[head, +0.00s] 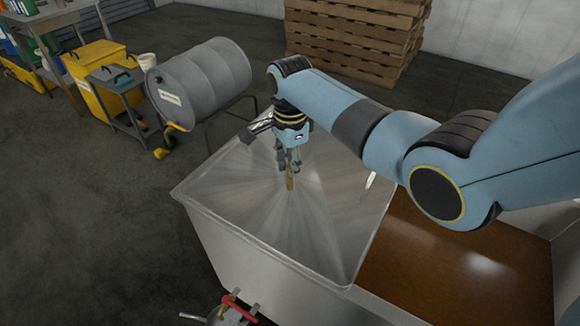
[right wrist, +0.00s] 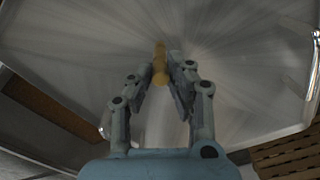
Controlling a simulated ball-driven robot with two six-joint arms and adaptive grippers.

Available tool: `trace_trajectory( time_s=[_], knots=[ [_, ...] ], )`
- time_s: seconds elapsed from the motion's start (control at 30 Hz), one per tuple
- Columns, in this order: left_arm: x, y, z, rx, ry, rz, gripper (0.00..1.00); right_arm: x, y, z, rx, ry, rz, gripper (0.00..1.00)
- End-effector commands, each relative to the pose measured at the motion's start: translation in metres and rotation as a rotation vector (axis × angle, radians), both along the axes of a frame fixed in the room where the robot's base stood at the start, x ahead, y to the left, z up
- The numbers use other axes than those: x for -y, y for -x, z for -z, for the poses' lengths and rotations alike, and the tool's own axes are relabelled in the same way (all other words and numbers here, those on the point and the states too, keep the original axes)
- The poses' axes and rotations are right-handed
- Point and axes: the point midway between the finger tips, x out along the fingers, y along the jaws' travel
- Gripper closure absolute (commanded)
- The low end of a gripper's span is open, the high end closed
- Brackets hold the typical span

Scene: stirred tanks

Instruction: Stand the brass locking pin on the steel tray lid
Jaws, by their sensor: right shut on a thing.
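The brass locking pin (head: 290,182) is a small yellow-brown rod below my right gripper (head: 289,165) in the head view. It also shows in the right wrist view (right wrist: 160,65), between the fingertips of the right gripper (right wrist: 157,90). The right gripper is shut on the pin and points down over the steel tray lid (head: 240,205). The lid is a broad brushed-metal sheet with a raised rim, and it also shows in the right wrist view (right wrist: 80,50). I cannot tell whether the pin's lower end touches the lid. My left gripper is not in view.
Brown liquid (head: 440,265) shows in the open tank part right of the lid. A grey drum (head: 200,82) lies on a stand behind left. A red-handled fitting (head: 235,308) is at the tank's front. Pallets (head: 355,35) are stacked behind. The lid around the pin is clear.

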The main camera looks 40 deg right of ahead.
Motion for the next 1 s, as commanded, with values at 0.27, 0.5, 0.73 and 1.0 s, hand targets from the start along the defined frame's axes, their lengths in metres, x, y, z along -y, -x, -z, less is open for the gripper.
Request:
trace_trajectory(
  time_s=[0.27, 0.5, 0.73, 1.0],
  knots=[
    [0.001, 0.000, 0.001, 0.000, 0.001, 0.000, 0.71, 0.000, -0.001, 0.005, 0.003, 0.000, 0.000, 1.00],
    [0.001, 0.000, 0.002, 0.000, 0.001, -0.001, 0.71, 0.000, 0.000, 0.008, 0.002, 0.000, 0.000, 0.74],
    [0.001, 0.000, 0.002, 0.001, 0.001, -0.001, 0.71, 0.000, 0.000, 0.008, 0.002, 0.000, 0.000, 0.61],
    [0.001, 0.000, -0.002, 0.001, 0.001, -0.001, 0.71, 0.000, -0.001, -0.005, 0.005, 0.001, 0.000, 0.61]
  ],
)
